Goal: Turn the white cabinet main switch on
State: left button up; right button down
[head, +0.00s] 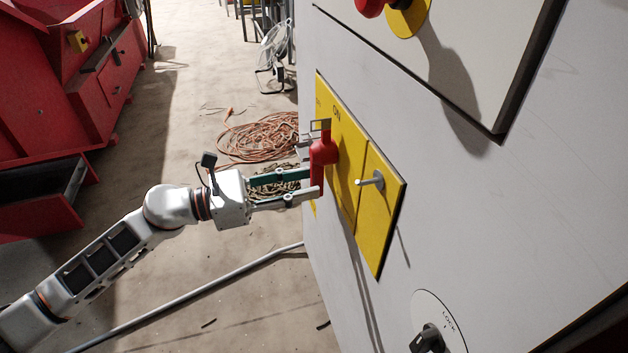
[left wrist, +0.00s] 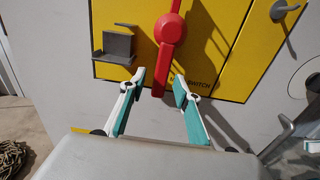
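The white cabinet (head: 470,210) fills the right of the head view. Its yellow plate (head: 343,185) carries an ON label and the red switch handle (head: 323,150), whose lever points down. The handle also shows in the left wrist view (left wrist: 169,30), with "SWITCH" printed beside its lower end. My left gripper (head: 312,184) is open at the handle. In the left wrist view its fingertips (left wrist: 160,84) stand on either side of the lever's lower end, with gaps visible.
A grey bracket (left wrist: 115,46) stands out from the plate beside the handle. A metal peg (head: 372,181) juts from the yellow panel, and a LOCK knob (head: 428,340) sits lower. Coiled orange cable (head: 265,138) lies on the floor. Red containers (head: 60,90) stand at left.

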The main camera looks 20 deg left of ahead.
pick_arm(q)
jog(key=v, duration=0.8)
jog(key=shift+s+a, duration=0.3)
